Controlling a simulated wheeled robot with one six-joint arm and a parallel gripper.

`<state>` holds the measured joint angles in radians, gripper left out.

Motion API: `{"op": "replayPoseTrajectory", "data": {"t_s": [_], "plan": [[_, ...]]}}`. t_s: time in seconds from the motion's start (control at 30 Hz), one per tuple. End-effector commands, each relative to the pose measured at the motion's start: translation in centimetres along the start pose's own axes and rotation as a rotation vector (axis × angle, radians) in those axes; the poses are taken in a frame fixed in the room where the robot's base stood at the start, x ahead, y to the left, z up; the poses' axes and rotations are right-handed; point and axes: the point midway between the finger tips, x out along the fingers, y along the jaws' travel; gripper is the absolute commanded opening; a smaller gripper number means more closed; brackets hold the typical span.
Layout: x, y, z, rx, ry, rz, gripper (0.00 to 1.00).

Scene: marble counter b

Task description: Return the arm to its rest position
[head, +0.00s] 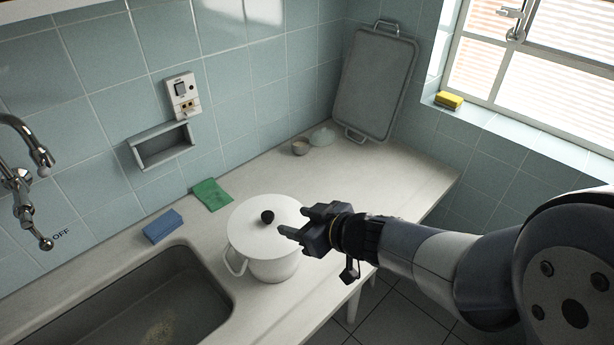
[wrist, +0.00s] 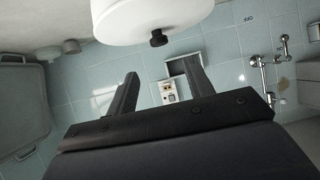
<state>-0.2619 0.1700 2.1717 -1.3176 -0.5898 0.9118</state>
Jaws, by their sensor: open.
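My gripper (head: 292,222) is open and empty in the head view. It is at the right side of a white lidded pot (head: 266,248), near the lid's black knob (head: 267,216). The arm reaches in from the right edge of the picture. In the wrist view my gripper's two dark fingers (wrist: 160,92) stand apart with nothing between them. The pot's white lid (wrist: 140,22) and black knob (wrist: 158,39) show beyond the fingers, and the scene there is upside down. I cannot tell whether the gripper touches the pot.
The sink (head: 150,300) lies left of the pot. A blue sponge (head: 163,226) and a green cloth (head: 211,194) lie behind it. The counter right of the pot is mostly clear.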

Motion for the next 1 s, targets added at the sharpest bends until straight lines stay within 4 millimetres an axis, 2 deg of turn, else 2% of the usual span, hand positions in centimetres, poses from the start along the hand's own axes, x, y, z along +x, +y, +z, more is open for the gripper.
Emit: {"op": "replayPoseTrajectory", "data": {"t_s": [0.17,0.7,0.8,1.0], "plan": [[2.3,-0.1,0.3,-0.001,-0.001,-0.004,0.5],[12.3,-0.1,0.6,0.001,-0.002,-0.003,0.5],[10.9,0.0,-1.7,-0.001,0.002,0.001,0.5],[10.2,0.0,-3.0,0.0,0.001,0.0,0.5]]}}
